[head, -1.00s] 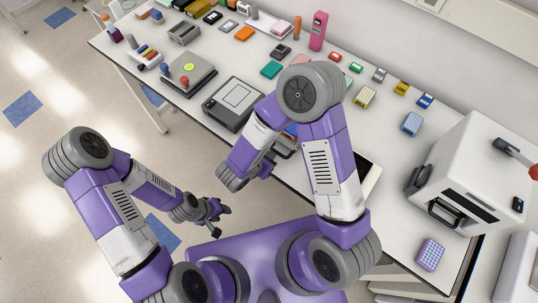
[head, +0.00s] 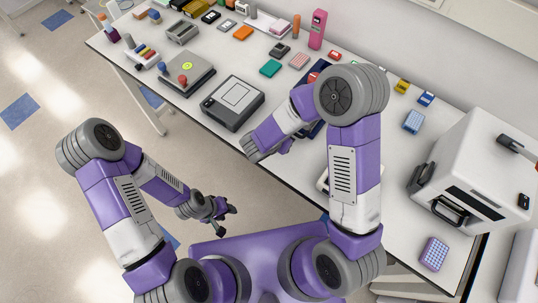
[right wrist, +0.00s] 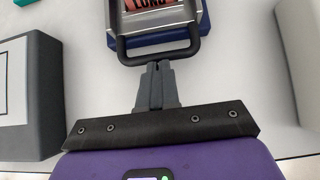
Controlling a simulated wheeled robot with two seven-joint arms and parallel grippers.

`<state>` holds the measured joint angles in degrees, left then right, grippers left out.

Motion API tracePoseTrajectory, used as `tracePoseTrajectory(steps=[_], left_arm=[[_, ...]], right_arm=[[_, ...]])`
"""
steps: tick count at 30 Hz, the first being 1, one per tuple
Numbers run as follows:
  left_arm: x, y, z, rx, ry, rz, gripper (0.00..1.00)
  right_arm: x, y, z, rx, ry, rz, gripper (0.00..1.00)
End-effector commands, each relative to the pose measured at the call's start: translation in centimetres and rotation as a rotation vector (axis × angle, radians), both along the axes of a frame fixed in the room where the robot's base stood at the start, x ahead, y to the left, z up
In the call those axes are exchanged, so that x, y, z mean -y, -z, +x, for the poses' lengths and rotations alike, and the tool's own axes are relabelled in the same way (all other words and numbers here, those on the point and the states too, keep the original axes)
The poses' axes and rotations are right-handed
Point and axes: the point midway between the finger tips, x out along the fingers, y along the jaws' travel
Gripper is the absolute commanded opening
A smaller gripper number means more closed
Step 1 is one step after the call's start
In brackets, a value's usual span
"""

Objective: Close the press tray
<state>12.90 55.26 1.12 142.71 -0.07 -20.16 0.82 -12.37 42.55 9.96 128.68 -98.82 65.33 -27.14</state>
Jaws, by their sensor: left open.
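In the right wrist view, the press tray (right wrist: 165,20) is a silvery piece with a red label, over a dark blue base (right wrist: 203,28). A black loop handle (right wrist: 123,48) sticks out from it toward me. My right gripper (right wrist: 156,66) has its fingers together, with the tips at the middle of the handle's near bar; I cannot tell whether they press on it. In the head view, my right arm largely hides the dark blue press (head: 316,70). My left gripper (head: 219,210) is open and empty, low over the floor, away from the bench.
A grey device with a white panel (head: 233,101) stands left of the press. A large white machine with black handles (head: 470,165) stands at the right. Several small coloured boxes and racks line the back of the bench. The floor at left is clear.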

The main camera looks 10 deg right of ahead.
Motion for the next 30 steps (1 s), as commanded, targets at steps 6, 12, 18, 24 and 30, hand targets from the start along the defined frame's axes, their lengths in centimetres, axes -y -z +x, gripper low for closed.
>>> tracePoseTrajectory(steps=[6, 12, 18, 24, 30], left_arm=[[0.0, 0.2, 0.0, 0.000, 0.000, 0.000, 0.43], [0.0, 1.0, 0.0, 0.000, 0.001, 0.000, 0.43], [0.0, 0.4, 0.0, 0.000, 0.000, 0.000, 0.43], [0.0, 0.0, 0.0, 0.000, 0.001, 0.000, 0.43], [0.0, -0.1, 0.0, 0.000, 0.001, 0.000, 0.43]], right_arm=[[0.0, -0.1, 0.0, 0.009, 0.010, -0.008, 0.00], [-2.7, 0.0, -1.7, 0.006, 0.001, -0.004, 0.00], [-5.3, -3.5, -4.1, 0.008, 0.001, -0.001, 0.00], [-7.3, -6.0, -5.9, 0.006, 0.002, -0.001, 0.00], [-8.1, -7.1, -6.7, 0.004, 0.004, -0.002, 0.00]])
